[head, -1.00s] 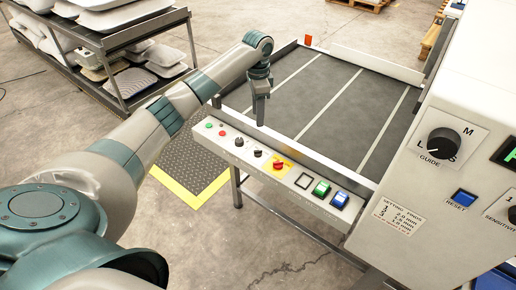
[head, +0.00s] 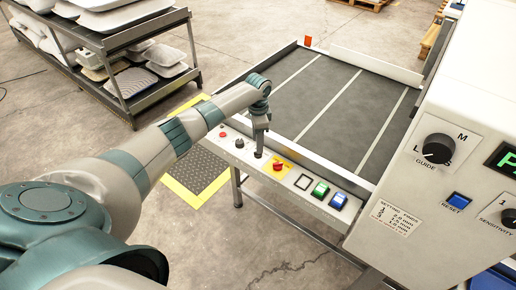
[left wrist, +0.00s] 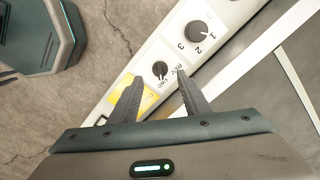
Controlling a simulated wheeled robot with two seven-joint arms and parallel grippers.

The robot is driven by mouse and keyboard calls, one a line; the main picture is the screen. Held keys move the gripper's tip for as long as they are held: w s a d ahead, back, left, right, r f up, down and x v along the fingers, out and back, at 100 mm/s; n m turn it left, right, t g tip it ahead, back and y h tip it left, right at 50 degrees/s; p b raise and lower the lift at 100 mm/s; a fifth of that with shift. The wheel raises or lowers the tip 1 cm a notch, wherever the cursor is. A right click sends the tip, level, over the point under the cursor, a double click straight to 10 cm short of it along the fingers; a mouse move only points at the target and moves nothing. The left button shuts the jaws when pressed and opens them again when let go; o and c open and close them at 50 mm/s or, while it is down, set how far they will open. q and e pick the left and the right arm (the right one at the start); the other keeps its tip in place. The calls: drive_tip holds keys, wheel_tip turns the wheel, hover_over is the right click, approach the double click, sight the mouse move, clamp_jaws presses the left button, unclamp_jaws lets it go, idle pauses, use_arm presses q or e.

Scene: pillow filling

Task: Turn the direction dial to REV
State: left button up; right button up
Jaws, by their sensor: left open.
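The direction dial is a small black knob (left wrist: 160,69) on the white control strip, with REV lettering beside it in the left wrist view. I cannot read for certain which way its pointer is turned. My left gripper (left wrist: 156,76) is open and empty, one finger on each side of the dial in that view, pointing down at the strip. In the head view the left gripper (head: 260,152) stands over the dial and mostly hides it. I cannot tell whether the fingers touch the dial. My right gripper is not in view.
A larger dial marked 1, 2, 3 (left wrist: 199,30) sits beside the direction dial. On the other side are a red knob on a yellow plate (head: 279,167), a green button (head: 320,189) and a blue button (head: 338,200). A grey machine cabinet (head: 420,200) stands at right.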

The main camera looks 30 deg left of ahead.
use_arm(q)
wheel_tip(320, 180, down, 4)
drive_tip(key=shift+f, duration=0.5)
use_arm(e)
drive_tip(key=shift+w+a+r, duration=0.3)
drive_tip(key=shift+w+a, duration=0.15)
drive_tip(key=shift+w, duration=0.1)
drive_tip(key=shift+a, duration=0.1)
use_arm(q)
drive_tip(key=c, duration=1)
drive_tip(key=shift+c, duration=0.2)
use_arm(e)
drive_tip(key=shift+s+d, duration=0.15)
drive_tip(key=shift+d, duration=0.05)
